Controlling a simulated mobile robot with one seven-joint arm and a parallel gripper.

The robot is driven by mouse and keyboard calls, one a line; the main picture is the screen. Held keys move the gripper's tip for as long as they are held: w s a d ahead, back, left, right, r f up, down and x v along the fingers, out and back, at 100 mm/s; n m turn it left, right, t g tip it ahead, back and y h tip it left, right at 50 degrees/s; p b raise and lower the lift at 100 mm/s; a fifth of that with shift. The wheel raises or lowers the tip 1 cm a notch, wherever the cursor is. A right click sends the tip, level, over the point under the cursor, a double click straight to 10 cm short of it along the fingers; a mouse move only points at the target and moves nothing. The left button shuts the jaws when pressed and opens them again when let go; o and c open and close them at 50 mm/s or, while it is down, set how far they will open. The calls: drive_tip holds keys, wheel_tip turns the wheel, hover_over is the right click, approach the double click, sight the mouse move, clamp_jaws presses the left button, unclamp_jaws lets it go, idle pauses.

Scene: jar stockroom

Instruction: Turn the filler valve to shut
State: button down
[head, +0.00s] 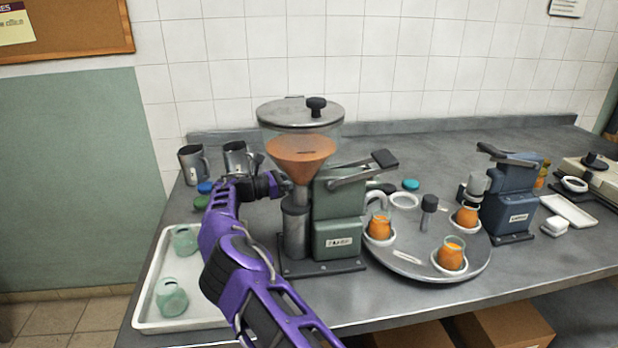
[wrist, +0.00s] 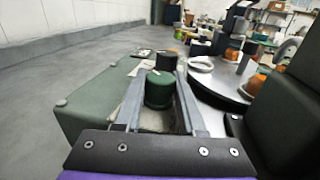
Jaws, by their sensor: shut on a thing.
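The filler (head: 338,215) is a green machine with a clear hopper (head: 300,150) of orange filling above it. My gripper (head: 284,184) reaches in from the left at the hopper's neck, and the arm hides part of that area. In the wrist view my gripper (wrist: 160,98) has its two fingers on either side of a round green knob (wrist: 158,90), which I take to be the filler valve. The gripper is shut on it. I cannot tell from these views which way the valve is turned.
A round turntable (head: 410,266) with several orange-filled jars stands right of the filler. A blue machine (head: 508,200) stands further right. A white tray (head: 150,318) with two green jars lies at the left. Metal mugs (head: 193,165) stand behind my arm.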

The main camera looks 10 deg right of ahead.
drive_tip(key=shift+r+n+t+p, duration=0.2)
drive_tip(key=shift+n+t+p, duration=0.35)
drive_tip(key=shift+p, duration=0.55)
drive_tip(key=n+t+y+p, duration=0.1)
drive_tip(key=t+p, duration=0.2)
drive_tip(key=shift+n, duration=0.35)
drive_tip(key=n+t+y+p, duration=0.1)
drive_tip(key=n+t+p, duration=0.1)
drive_tip(key=t, duration=0.1)
drive_tip(key=shift+y+p, duration=0.3)
drive_tip(key=shift+y, duration=0.1)
drive_tip(key=shift+f+n+t+y+p, duration=0.2)
drive_tip(key=shift+n+t+y+p, duration=0.15)
drive_tip(key=shift+n+t+y, duration=0.95)
drive_tip(key=shift+t, duration=0.25)
drive_tip(key=c, duration=0.5)
unclamp_jaws()
